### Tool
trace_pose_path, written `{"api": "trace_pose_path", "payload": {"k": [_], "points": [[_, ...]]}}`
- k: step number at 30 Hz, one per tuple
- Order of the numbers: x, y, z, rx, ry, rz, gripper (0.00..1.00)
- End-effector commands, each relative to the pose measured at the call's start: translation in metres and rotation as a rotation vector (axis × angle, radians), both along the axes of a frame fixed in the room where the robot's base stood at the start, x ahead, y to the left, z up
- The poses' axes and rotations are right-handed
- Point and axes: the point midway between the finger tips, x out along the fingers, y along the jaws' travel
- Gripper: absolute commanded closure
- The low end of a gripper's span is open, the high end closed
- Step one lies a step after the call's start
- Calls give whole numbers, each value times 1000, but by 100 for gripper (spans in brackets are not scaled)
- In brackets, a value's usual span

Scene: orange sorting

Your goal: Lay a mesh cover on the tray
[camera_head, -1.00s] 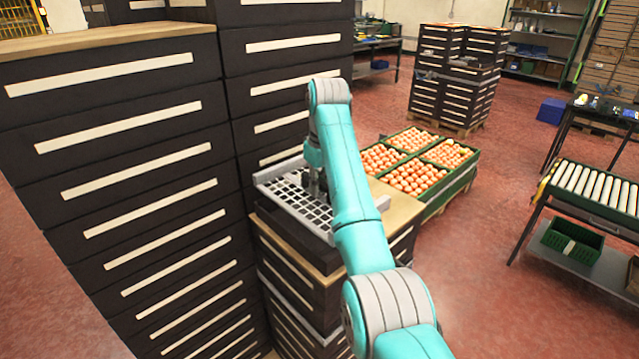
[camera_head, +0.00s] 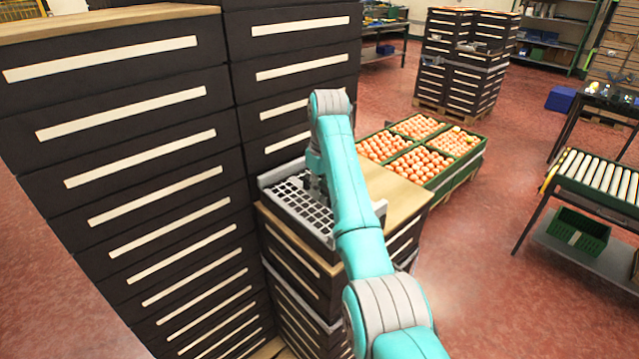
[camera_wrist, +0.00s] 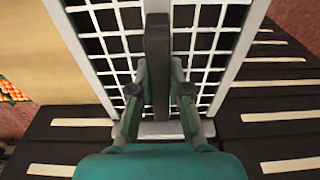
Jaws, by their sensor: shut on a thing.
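The mesh cover, a grey frame with a white grid (camera_head: 267,181), lies roughly level on or just over the left part of the low dark stack's wooden top (camera_head: 402,190). I cannot tell whether it touches. It fills the middle of the wrist view (camera_wrist: 243,50). My gripper (camera_head: 317,190) is at the middle of the cover, pointing down. In the wrist view my gripper (camera_wrist: 160,100) is shut on a dark upright bar at the cover's middle, seemingly its handle. The dark under the grid hides any tray contents. My arm hides part of the cover's right side.
Tall dark stacks with pale strips (camera_head: 130,75) stand close at the left and behind the cover. Green crates of oranges (camera_head: 420,165) lie beyond it. A roller table (camera_head: 600,180) stands at the right. Red floor is clear between them.

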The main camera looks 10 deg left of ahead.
Motion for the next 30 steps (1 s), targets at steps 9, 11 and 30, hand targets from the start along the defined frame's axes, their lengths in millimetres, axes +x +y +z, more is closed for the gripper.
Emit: {"api": "trace_pose_path", "payload": {"k": [9,11,30], "points": [[0,0,-2,1,-1,0,100],[0,0,-2,1,-1,0,100],[0,0,6,1,-1,1,54]]}}
